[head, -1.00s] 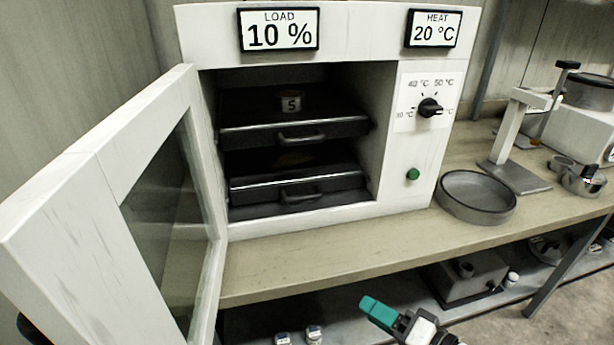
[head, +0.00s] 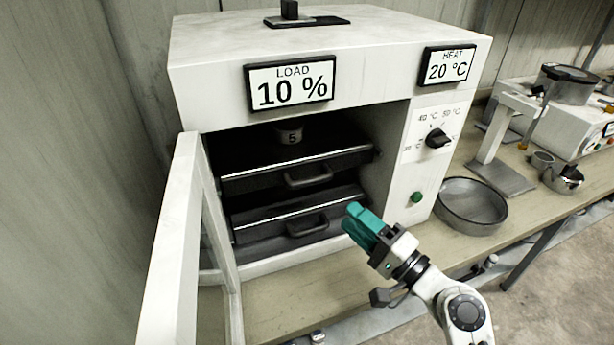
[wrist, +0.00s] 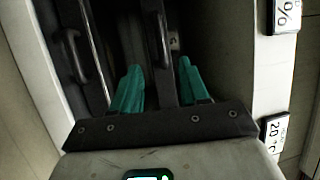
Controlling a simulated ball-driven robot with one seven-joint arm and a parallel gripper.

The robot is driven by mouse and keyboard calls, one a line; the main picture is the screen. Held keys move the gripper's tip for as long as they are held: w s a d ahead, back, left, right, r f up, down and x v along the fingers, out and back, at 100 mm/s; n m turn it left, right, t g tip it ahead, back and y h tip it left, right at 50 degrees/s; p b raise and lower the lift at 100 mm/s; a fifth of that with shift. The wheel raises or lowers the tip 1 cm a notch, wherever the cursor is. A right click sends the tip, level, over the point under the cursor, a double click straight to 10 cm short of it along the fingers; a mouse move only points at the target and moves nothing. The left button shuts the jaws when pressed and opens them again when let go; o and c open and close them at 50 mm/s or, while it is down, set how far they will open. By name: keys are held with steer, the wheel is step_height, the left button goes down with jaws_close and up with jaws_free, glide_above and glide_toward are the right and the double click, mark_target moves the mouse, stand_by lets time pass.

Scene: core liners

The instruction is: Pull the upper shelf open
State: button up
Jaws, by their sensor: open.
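The upper shelf (head: 262,178) is a dark tray with a bright front edge and a bar handle (head: 308,177), inside the open white oven (head: 205,85). The lower shelf (head: 262,228) with its own handle (head: 307,228) sits beneath it. My gripper (head: 354,217) has teal fingers and is open and empty, in front of the oven's right side, lower than the upper handle in the picture. In the wrist view my gripper (wrist: 160,80) points into the oven. The upper handle (wrist: 163,40) lies ahead, between the fingers in the picture; the lower handle (wrist: 74,56) is left of them.
The oven door (head: 175,235) stands open at the left. A round pan (head: 470,205) and a stand (head: 492,140) are on the bench to the right. The space before the shelves is clear.

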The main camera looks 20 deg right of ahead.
mark_target(314, 184)
steer(key=p+x, duration=0.3)
steer(key=x, duration=0.6)
steer(key=shift+w+r, duration=0.1)
steer(key=shift+r, duration=0.05)
steer(key=shift+w+a, duration=0.3)
steer(key=shift+w, duration=0.25)
steer(key=shift+c, duration=0.2)
jaws_close()
